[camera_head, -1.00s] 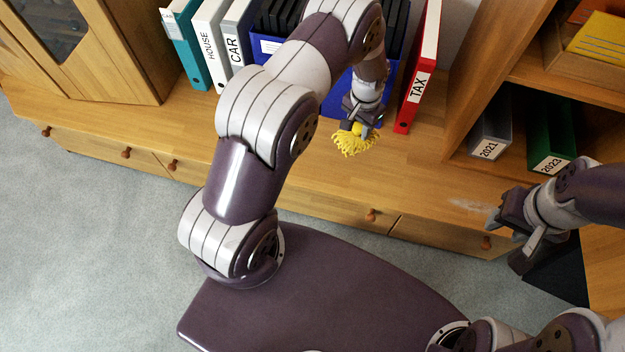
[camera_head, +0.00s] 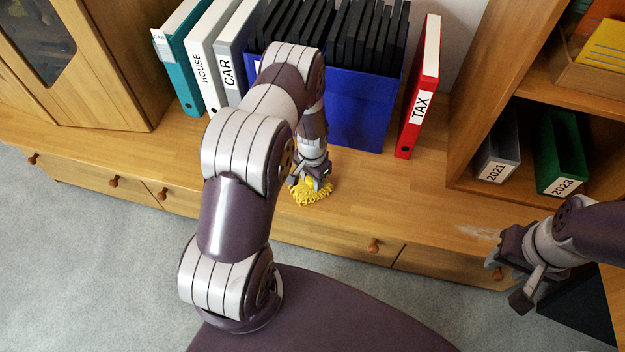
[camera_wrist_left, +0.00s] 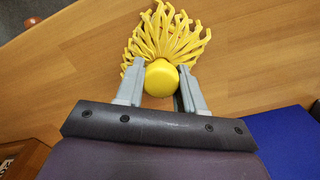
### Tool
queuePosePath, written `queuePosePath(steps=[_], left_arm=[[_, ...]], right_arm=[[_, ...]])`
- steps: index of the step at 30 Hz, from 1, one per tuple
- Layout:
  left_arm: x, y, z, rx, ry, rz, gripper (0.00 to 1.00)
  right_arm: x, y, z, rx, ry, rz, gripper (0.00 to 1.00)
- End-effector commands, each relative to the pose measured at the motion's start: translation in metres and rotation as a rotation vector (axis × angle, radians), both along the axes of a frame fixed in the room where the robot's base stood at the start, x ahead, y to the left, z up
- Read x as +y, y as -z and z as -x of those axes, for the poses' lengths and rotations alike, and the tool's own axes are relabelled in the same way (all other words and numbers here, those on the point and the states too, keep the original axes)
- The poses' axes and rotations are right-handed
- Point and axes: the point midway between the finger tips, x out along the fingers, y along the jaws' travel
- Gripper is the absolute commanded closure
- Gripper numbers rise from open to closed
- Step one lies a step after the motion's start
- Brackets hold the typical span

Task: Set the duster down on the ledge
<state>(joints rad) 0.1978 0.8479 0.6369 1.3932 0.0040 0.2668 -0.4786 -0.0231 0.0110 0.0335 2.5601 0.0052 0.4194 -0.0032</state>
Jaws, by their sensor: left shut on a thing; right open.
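The yellow duster (camera_head: 314,194) has a round knob and a fan of soft strands. My left gripper (camera_head: 311,180) is shut on its knob and holds it low at the wooden ledge (camera_head: 370,195), in front of the blue box. In the left wrist view the duster's strands (camera_wrist_left: 168,32) spread beyond the fingertips, and the knob sits between the two fingers of the left gripper (camera_wrist_left: 161,78). I cannot tell for sure whether the strands touch the ledge. My right gripper (camera_head: 505,270) is open and empty at the right, near the ledge's front edge.
A blue box (camera_head: 358,115) of black folders stands behind the left gripper. A pale dusty smear (camera_head: 478,232) marks the ledge near the right gripper. The ledge between is clear.

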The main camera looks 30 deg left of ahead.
Motion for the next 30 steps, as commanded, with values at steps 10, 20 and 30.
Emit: queuePosePath(steps=[10,20,30], left_arm=[[0.000,0.001,-0.001,-0.002,0.000,0.000,0.46],[0.000,-0.002,-0.001,-0.002,0.000,0.000,0.35],[0.000,-0.083,-0.002,-0.005,0.000,-0.001,0.35]], right_arm=[[0.000,0.000,0.000,-0.001,0.000,0.000,0.57],[0.000,-0.002,0.000,-0.001,0.000,0.000,0.57],[0.000,-0.036,0.000,-0.001,0.000,0.000,0.57]])
